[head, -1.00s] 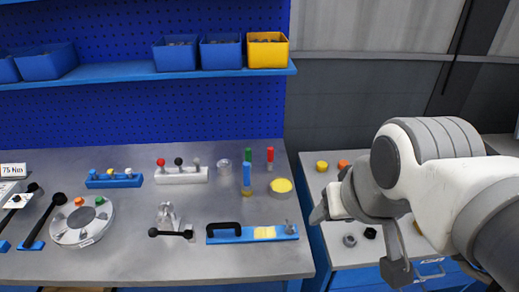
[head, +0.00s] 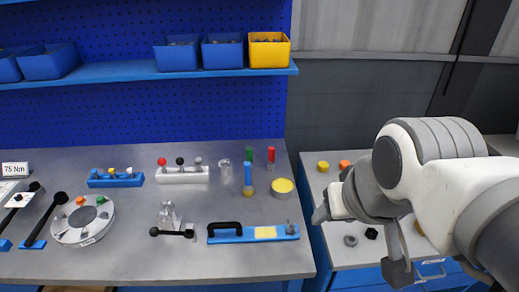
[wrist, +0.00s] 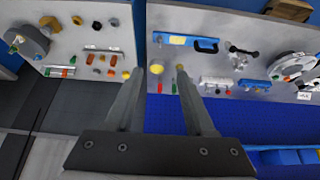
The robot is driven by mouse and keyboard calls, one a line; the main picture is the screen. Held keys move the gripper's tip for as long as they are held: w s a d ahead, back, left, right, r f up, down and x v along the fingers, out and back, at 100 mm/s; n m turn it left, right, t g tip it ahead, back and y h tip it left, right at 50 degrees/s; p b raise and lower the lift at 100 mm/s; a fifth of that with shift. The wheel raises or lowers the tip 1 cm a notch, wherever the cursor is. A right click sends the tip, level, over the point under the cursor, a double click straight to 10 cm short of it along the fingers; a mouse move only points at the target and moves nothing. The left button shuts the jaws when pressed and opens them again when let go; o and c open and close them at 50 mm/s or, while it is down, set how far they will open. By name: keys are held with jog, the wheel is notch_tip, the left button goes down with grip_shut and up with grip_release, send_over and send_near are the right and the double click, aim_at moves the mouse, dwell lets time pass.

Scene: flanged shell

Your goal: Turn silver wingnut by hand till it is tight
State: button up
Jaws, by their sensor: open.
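A round grey flanged shell (head: 83,221) lies on the bench at the left of the head view. An orange knob (head: 80,200) and a green knob (head: 100,200) sit on its top. A small silver piece (head: 85,235) nearer its front may be the silver wingnut, but it is too small to be sure. The shell also shows at the right of the wrist view (wrist: 296,66). My gripper (wrist: 160,75) is open and empty, its two fingers apart. In the head view it is above the gap between the benches, far right of the shell.
A blue block with a black handle (head: 252,234), a black-handled clamp (head: 168,216) and upright red, green and blue handles stand between my gripper and the shell. A right-hand bench (head: 340,262) holds small parts. A blue shelf (head: 120,77) with bins is behind.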

jog(key=shift+w, duration=0.15)
jog(key=shift+c, duration=0.8)
jog(key=n+g+b, duration=0.4)
jog(key=g+b, duration=0.2)
jog(key=b, duration=0.5)
send_over(291, 227)
jog(key=w, duration=0.2)
notch_tip(291, 227, down, 18)
notch_tip(291, 227, down, 17)
jog(key=shift+s+a+r+b, duration=0.1)
jog(key=shift+s+b, duration=0.05)
jog(key=shift+b, duration=0.95)
grip_shut()
